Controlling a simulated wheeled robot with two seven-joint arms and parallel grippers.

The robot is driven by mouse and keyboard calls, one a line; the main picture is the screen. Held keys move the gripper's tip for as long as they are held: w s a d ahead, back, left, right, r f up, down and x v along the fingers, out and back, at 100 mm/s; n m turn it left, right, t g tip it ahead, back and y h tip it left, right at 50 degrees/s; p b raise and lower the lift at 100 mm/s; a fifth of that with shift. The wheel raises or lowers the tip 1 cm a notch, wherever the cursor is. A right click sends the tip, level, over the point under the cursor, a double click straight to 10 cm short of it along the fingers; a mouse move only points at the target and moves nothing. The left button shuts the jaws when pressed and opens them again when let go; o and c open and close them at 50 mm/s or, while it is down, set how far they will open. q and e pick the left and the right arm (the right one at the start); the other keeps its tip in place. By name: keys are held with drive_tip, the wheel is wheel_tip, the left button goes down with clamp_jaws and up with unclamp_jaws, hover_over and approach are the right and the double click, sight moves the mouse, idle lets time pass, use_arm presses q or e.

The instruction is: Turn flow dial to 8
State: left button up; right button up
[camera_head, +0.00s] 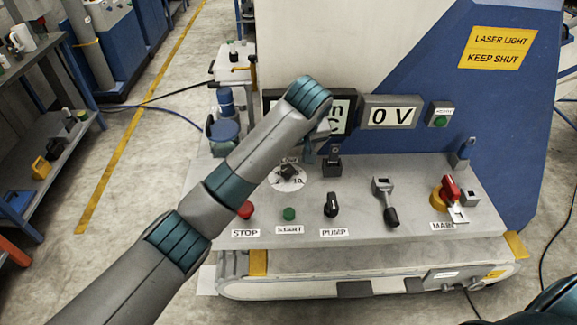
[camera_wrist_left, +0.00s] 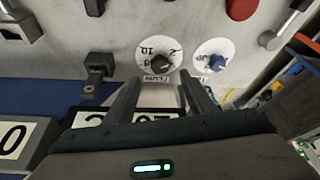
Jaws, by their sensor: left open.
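My left gripper (camera_head: 309,154) hangs at the far edge of the panel, behind and right of the dial. In the left wrist view its two fingers (camera_wrist_left: 157,88) are apart and empty, pointing toward the dial without gripping it. My right gripper is not in view.
A second white dial with a blue knob (camera_wrist_left: 216,62) sits beside the flow dial. A dark switch block (camera_head: 332,166), red stop button (camera_head: 245,210), green start button (camera_head: 289,214), pump knob (camera_head: 332,204), lever (camera_head: 385,198) and red main switch (camera_head: 449,190) share the panel.

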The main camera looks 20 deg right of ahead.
sight(288, 169)
use_arm(q)
drive_tip(key=p+x, duration=0.1)
drive_tip(key=x, duration=0.7)
drive_tip(key=shift+s, duration=0.1)
drive_tip(key=shift+r, duration=0.1)
drive_tip(key=c, duration=1)
